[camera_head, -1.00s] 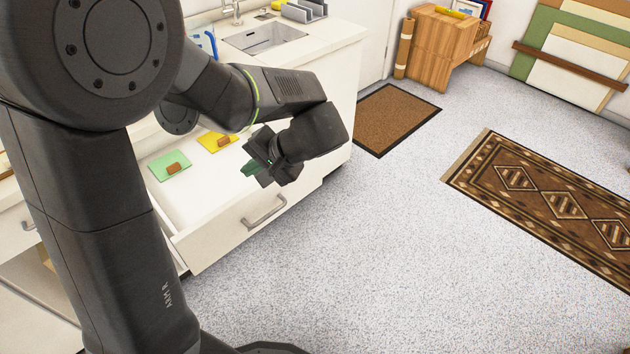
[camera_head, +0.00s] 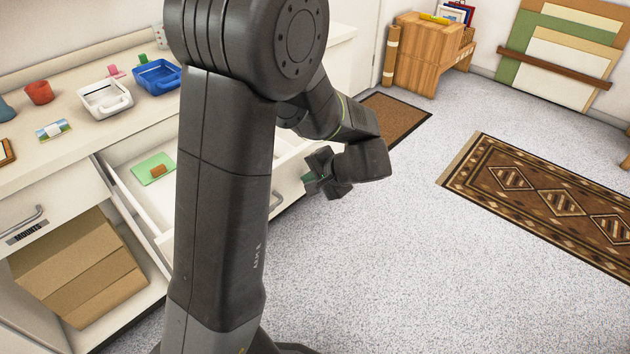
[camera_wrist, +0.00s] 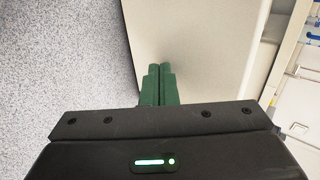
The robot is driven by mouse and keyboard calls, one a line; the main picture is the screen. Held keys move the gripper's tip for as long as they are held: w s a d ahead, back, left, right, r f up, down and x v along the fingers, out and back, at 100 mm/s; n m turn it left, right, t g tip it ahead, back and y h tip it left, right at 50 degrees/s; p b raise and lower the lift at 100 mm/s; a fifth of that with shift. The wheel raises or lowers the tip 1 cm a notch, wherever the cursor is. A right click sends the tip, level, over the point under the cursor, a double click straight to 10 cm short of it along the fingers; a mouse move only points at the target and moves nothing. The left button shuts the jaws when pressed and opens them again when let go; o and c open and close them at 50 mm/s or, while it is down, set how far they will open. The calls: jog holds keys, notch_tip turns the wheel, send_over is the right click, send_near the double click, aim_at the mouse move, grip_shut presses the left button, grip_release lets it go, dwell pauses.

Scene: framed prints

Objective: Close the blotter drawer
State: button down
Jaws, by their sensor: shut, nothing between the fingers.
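The open white drawer (camera_head: 288,188) stands out from the white counter unit, and no label on it shows. Inside it lies a green sheet (camera_head: 153,168) with a small brown block (camera_head: 158,170) on it. My arm hides the middle of the drawer; part of its grey handle (camera_head: 277,201) shows beside the arm. My gripper (camera_head: 309,182) is near the right part of the drawer front. In the wrist view its green fingers (camera_wrist: 158,78) are together and empty, beside a pale panel (camera_wrist: 195,50). I cannot tell whether they touch it.
To the left is a drawer front labelled MOUNTS (camera_head: 30,222), above an open compartment with brown boards (camera_head: 78,265). White (camera_head: 105,98) and blue (camera_head: 157,77) trays stand on the counter. Open speckled floor (camera_head: 400,270) lies right of the drawer, with a patterned rug (camera_head: 545,200) beyond.

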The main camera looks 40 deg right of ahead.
jog(key=shift+w, duration=0.15)
jog(key=w+a, duration=0.1)
jog(key=w, duration=1.1)
jog(key=w+a+p, duration=0.1)
jog(key=w, duration=1.1)
jog(key=w+a+p, duration=0.1)
jog(key=w, duration=1.2)
jog(key=shift+w+p, duration=0.35)
jog(key=shift+w, duration=0.2)
jog(key=shift+w+r, duration=0.1)
jog(key=shift+r, duration=0.15)
